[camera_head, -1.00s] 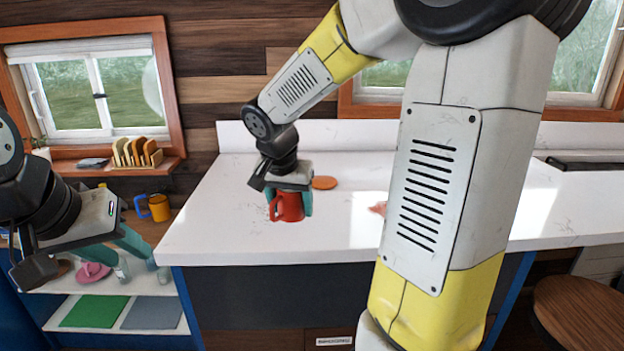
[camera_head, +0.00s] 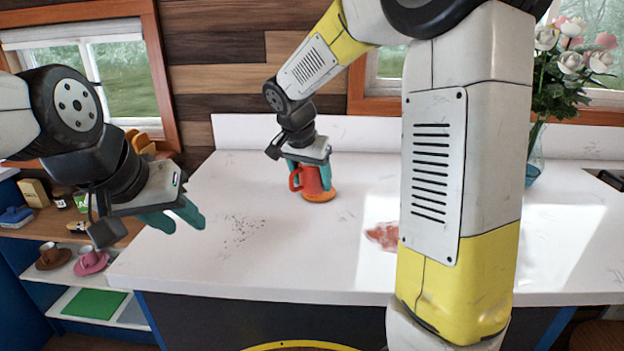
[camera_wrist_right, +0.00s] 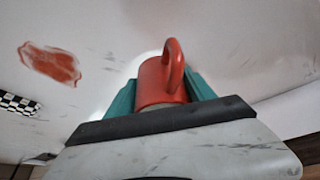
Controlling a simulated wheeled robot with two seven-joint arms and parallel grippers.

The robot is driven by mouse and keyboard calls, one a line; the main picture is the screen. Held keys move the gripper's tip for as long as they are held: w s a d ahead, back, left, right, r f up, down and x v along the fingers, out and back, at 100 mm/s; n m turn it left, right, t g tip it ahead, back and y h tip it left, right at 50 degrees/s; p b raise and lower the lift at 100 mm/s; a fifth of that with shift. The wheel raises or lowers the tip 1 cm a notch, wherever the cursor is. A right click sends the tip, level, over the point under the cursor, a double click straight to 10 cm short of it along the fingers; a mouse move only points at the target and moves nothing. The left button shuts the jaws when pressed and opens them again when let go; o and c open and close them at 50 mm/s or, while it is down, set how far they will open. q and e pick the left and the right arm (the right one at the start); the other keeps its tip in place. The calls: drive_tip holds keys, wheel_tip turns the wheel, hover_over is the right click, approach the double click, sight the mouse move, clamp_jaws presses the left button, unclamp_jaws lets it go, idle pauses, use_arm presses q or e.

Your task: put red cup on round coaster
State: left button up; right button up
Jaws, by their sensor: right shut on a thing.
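The red cup (camera_head: 312,181) is held between the teal fingers of my right gripper (camera_head: 310,176) on the white counter, upright with its handle to the left. In the right wrist view the cup (camera_wrist_right: 158,82) sits between both fingers, its handle facing up in the picture. The round orange coaster (camera_head: 320,197) shows around the foot of the cup in the head view; the cup covers much of it. I cannot tell whether the cup's base touches it. My left gripper (camera_head: 175,215) is open and empty above the counter's left end.
A reddish stain (camera_head: 382,235) and dark specks (camera_head: 243,228) mark the white counter (camera_head: 270,262). A vase of flowers (camera_head: 538,150) stands at the back right. Shelves at the left hold a pink cup and saucer (camera_head: 91,262) and a green mat (camera_head: 95,302).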

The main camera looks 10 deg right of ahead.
drive_tip(key=w+d, duration=0.1)
drive_tip(key=w, duration=0.3)
drive_tip(key=w+d, duration=0.1)
drive_tip(key=w, duration=0.1)
drive_tip(key=shift+w+d+f, duration=0.35)
drive_tip(key=shift+w, duration=0.05)
drive_tip(key=shift+f, duration=1.75)
drive_tip(key=shift+f, duration=0.1)
drive_tip(key=o, duration=1.6)
drive_tip(key=shift+c, duration=0.2)
